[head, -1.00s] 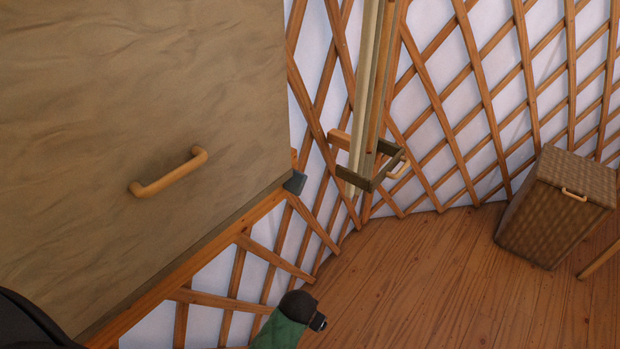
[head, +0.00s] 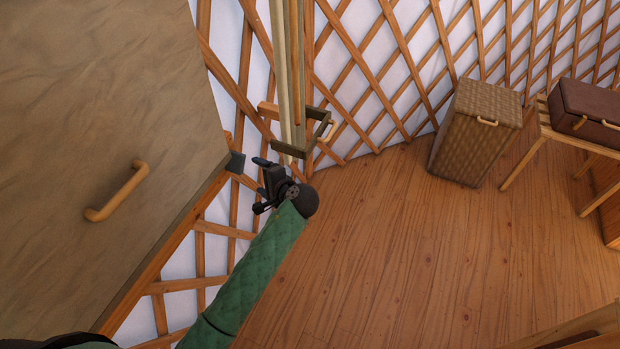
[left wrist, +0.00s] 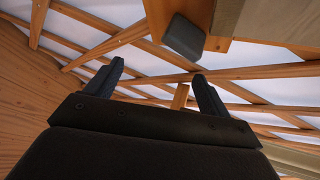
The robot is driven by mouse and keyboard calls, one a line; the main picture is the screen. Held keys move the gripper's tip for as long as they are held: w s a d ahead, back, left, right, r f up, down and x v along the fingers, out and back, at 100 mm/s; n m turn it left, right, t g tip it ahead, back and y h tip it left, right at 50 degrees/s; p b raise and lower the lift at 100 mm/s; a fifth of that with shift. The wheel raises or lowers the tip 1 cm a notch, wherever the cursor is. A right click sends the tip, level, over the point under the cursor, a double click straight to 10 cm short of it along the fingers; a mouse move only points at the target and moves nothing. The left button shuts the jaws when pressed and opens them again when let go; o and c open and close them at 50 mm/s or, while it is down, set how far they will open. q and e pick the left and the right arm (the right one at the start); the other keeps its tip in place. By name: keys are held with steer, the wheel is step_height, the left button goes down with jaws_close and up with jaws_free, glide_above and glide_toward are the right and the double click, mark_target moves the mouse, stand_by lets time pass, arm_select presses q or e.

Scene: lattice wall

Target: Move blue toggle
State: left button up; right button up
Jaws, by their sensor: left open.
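The blue toggle (head: 236,162) is a small dark blue-grey block at the lower right corner of the large tan panel (head: 110,110). In the left wrist view the toggle (left wrist: 185,37) is at the top, beyond the fingertips and slightly right of the middle between them, on a wooden piece. My left gripper (head: 262,185) is open and empty, just right of and a little below the toggle in the head view. In the left wrist view its two fingers (left wrist: 158,70) are spread apart, with a gap to the toggle. My right gripper is not in view.
A wooden lattice wall (head: 360,65) runs behind. A bracket frame (head: 290,148) holding upright poles (head: 290,60) stands close beyond my left gripper. A wicker hamper (head: 470,135) and a bench with a brown case (head: 590,105) stand at right. The wooden floor (head: 400,250) is clear.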

mark_target(243, 165)
arm_select(q)
steer(key=a+r+m+y, duration=0.2)
steer(key=m, duration=0.1)
steer(key=shift+r+p, duration=0.15)
steer(key=shift+p, duration=0.25)
steer(key=p+x, duration=0.3)
steer(key=x, duration=0.2)
steer(key=shift+w+a, duration=0.2)
steer(key=shift+w, duration=0.1)
steer(key=shift+w+a+f, duration=0.35)
steer(key=shift+a, duration=0.1)
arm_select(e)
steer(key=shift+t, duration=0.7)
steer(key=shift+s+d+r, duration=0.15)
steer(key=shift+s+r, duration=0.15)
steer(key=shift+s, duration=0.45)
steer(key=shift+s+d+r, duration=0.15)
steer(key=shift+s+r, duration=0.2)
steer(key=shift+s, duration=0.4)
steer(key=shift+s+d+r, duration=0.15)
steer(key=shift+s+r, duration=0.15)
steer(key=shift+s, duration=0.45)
arm_select(q)
steer(key=c, duration=1)
